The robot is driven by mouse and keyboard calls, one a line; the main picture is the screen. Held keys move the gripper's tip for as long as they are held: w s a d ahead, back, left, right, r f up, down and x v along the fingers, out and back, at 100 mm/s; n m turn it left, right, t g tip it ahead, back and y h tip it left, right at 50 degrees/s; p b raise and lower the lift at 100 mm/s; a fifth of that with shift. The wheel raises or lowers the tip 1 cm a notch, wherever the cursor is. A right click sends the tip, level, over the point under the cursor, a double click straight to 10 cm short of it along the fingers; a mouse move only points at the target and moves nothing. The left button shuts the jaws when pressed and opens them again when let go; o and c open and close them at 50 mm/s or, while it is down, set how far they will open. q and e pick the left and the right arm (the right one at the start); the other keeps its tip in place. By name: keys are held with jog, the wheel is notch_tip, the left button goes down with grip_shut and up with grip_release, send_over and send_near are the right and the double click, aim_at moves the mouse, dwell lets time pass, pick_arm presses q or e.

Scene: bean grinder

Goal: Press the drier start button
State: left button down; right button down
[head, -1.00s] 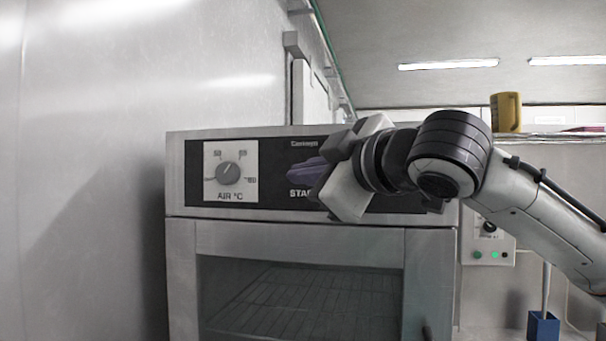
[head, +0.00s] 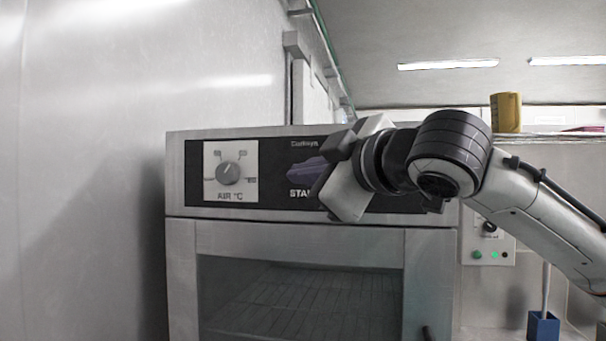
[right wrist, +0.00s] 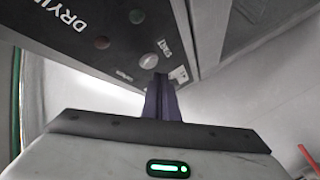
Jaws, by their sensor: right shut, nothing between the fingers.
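The drier (head: 300,234) is a steel cabinet with a black control panel along its top front. My right gripper (head: 303,173) is shut and empty, its purple fingers in front of the panel just above the partly covered START lettering. In the right wrist view, a pale round button (right wrist: 149,61) sits beside a small label on the panel. The shut fingertips (right wrist: 160,78) are right by this button; I cannot tell if they touch it. In the head view my gripper hides this button and the panel's right part. My left gripper is not in view.
An AIR °C dial (head: 228,173) is at the panel's left. A wall (head: 80,150) stands left of the drier. A control box (head: 489,240) and blue holder (head: 543,326) are at right.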

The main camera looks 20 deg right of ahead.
jog(key=shift+w+d, duration=0.1)
jog(key=shift+w+d, duration=0.2)
jog(key=shift+w, duration=0.05)
dwell(0.3)
jog(key=shift+w+d+p, duration=0.25)
jog(key=shift+w+p, duration=0.15)
jog(key=shift+p, duration=0.15)
dwell(0.6)
jog(key=shift+s+a, duration=0.5)
jog(key=shift+s, duration=0.25)
jog(key=s+a, duration=0.1)
jog(key=s, duration=0.1)
jog(key=s+a, duration=0.1)
jog(key=s, duration=0.1)
jog(key=shift+a+b, duration=0.35)
jog(key=shift+a, duration=0.05)
dwell(0.7)
